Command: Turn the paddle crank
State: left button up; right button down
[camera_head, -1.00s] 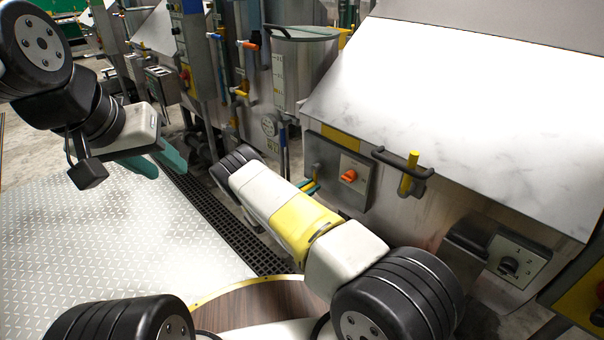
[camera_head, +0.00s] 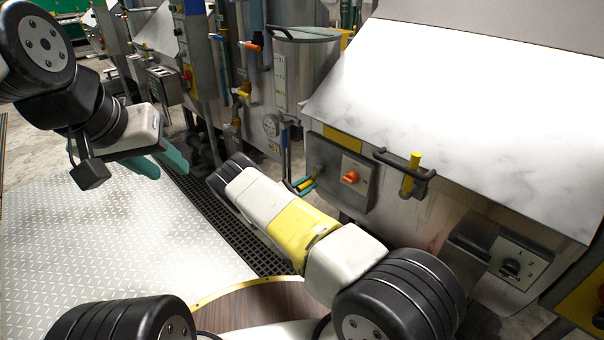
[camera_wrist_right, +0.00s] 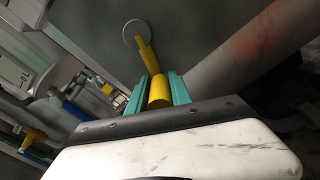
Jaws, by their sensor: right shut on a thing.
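The yellow paddle crank (camera_wrist_right: 146,55) shows in the right wrist view, with its arm running from a pale round hub (camera_wrist_right: 135,33) on the grey machine wall. Its thick handle (camera_wrist_right: 160,92) lies between the teal fingers of my right gripper (camera_wrist_right: 158,93), which is shut on it. In the head view the fingertips of my right gripper (camera_head: 304,185) show small beside the machine front, with some yellow by them; my forearm hides much of the crank there. My left gripper (camera_head: 160,163) hangs empty at the left above the floor, its teal fingers apart.
A control box with an orange knob (camera_head: 350,177) sits right of my right gripper. A black bar handle with a yellow grip (camera_head: 411,174) and a dial box (camera_head: 510,269) lie further right. A floor grate (camera_head: 205,215) runs along the machines. The plate floor (camera_head: 110,235) is clear.

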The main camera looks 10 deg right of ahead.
jog(key=shift+w+a+r+m, duration=0.25)
jog(key=shift+w+m, duration=0.1)
jog(key=shift+m, duration=0.45)
jog(key=shift+w+a+r+m, duration=0.25)
jog(key=shift+w+m, duration=0.1)
jog(key=shift+m, duration=0.45)
jog(key=c, duration=1.2)
grip_release()
jog(key=shift+o, duration=0.2)
jog(key=v, duration=0.7)
jog(key=shift+s+a, duration=0.2)
jog(key=shift+a, duration=0.15)
